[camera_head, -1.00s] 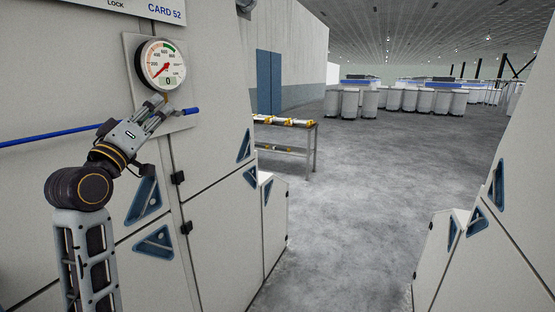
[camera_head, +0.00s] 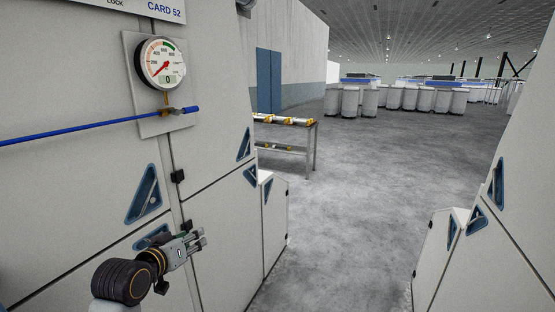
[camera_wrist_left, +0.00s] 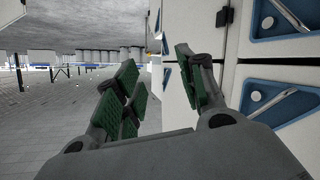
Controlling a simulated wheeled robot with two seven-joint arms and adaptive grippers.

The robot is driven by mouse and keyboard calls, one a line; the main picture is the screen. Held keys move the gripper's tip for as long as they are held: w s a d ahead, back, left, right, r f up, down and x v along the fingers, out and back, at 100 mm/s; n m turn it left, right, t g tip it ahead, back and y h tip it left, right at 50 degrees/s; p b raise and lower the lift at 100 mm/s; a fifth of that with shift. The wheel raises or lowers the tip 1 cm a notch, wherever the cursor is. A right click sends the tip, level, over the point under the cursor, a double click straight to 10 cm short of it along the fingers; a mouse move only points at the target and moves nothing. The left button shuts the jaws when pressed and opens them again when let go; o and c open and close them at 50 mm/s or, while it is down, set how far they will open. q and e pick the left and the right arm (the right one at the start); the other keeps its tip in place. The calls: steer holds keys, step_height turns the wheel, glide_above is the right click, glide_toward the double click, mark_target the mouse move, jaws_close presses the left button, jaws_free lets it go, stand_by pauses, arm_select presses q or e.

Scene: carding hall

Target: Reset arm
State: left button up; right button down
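My left gripper (camera_head: 201,239) is low in front of the grey-white cabinet panels (camera_head: 212,200), well below the gauge and pipe. In the left wrist view its green-padded fingers (camera_wrist_left: 160,82) stand apart with nothing between them, so it is open and empty. A round gauge (camera_head: 161,63) hangs on the panel at upper left, its red needle low on the scale and its display reading 0. Under it is a small brass fitting with a blue handle (camera_head: 190,110) at the end of a blue pipe (camera_head: 80,131). My right gripper is not in view.
Cabinet doors with blue triangular recessed handles (camera_head: 143,194) stand close beside my left arm. A rack table (camera_head: 290,122) stands beyond them. More cabinets (camera_head: 437,255) are at right. Grey floor (camera_head: 350,200) lies clear between, with several white bins (camera_head: 405,99) far back.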

arm_select(q)
steer(key=s+d+f+m+g+y, duration=0.15)
steer(key=s+f+g, duration=0.35)
steer(key=s+f, duration=0.8)
steer(key=s+f+m+g+y, duration=0.15)
steer(key=s+f+g, duration=0.35)
steer(key=s+f, duration=0.8)
step_height(320, 180, down, 32)
steer(key=s+f+m+g, duration=0.1)
steer(key=s, duration=0.1)
steer(key=s+a+f, duration=0.2)
steer(key=s+f, duration=0.8)
steer(key=s, duration=0.1)
steer(key=s+a+f+g, duration=0.1)
steer(key=s+a+f, duration=0.1)
steer(key=s+f, duration=0.8)
steer(key=shift+s+a+h, duration=0.3)
steer(key=shift+s, duration=0.5)
